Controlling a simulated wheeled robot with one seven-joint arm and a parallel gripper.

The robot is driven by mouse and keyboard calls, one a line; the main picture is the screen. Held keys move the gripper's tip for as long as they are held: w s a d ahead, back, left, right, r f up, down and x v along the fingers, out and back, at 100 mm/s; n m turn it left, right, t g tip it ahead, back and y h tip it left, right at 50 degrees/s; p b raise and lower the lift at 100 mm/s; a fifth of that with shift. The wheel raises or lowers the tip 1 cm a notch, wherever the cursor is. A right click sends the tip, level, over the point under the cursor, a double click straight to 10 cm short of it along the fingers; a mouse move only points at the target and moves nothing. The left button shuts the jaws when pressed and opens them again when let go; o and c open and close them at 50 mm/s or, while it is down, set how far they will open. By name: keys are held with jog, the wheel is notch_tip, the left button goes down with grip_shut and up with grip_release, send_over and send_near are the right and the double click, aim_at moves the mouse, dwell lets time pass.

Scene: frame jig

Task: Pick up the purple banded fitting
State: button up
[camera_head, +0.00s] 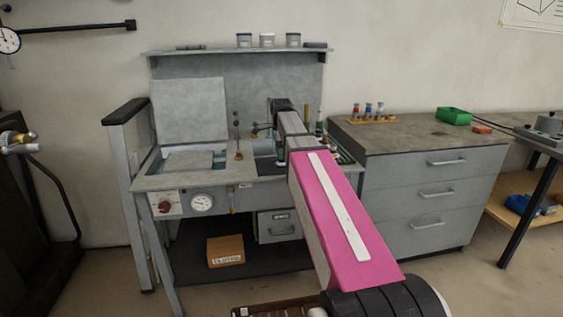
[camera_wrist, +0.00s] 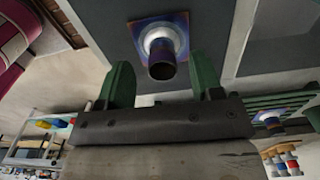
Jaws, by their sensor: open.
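A purple banded fitting (camera_wrist: 162,57), a short cylinder with a pale collar and a dark end, stands out from a square plate with blue and orange edges in the wrist view. My gripper (camera_wrist: 162,80) has two green fingers spread apart, with nothing between their tips. The fitting shows just beyond the fingertips, roughly centred between them; I cannot tell the exact gap. In the head view my pink arm reaches to the grey bench (camera_head: 165,181), and I cannot make out the fitting there.
A second fitting on a similar plate (camera_wrist: 269,119) shows at right in the wrist view, beside green bars. In the head view, slender upright rods (camera_head: 238,140) rise from the bench near my arm. A rack of bottles (camera_head: 372,121) and a green bin (camera_head: 453,116) stand on the drawer cabinet.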

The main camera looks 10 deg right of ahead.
notch_tip(320, 180, down, 3)
jog(key=shift+w+d+f, duration=0.1)
jog(key=shift+f, duration=0.1)
jog(key=c, duration=1.1)
jog(key=shift+r, duration=0.2)
